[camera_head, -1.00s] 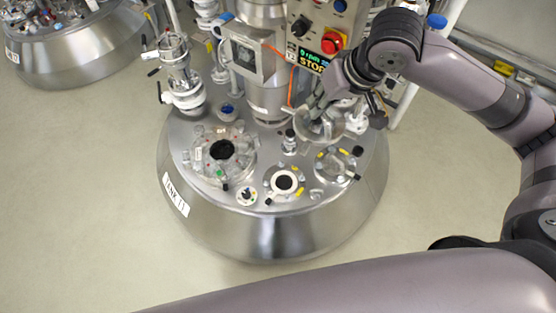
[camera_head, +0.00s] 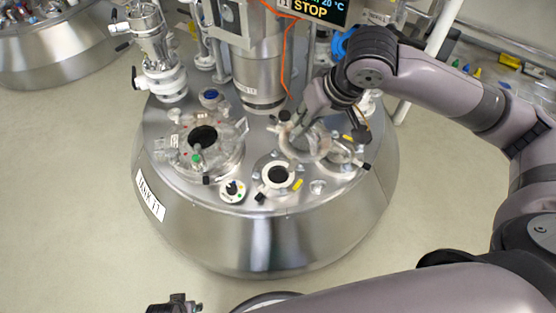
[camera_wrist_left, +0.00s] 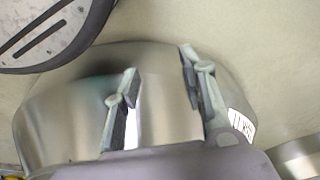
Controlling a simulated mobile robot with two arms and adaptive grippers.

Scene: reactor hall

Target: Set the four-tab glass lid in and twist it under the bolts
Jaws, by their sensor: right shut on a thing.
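My right gripper (camera_head: 301,130) is shut on the round glass lid (camera_head: 318,151), at the back right of the steel tank top. The lid is see-through, and its tabs are hard to make out. In the head view it overlaps the bolted fitting on the right (camera_head: 345,158); I cannot tell whether it touches. In front and left of the lid is a dark round opening (camera_head: 280,177) with a pale ring and bolts. A larger bolted port (camera_head: 203,138) with a dark centre lies on the left. My left gripper (camera_wrist_left: 160,92) is open and empty in the left wrist view, before the tank's side.
A steel column (camera_head: 260,75) stands behind the ports, with an orange cable and a STOP display (camera_head: 312,8). A valve assembly (camera_head: 158,55) rises at the back left. A small round gauge (camera_head: 233,191) sits near the front edge.

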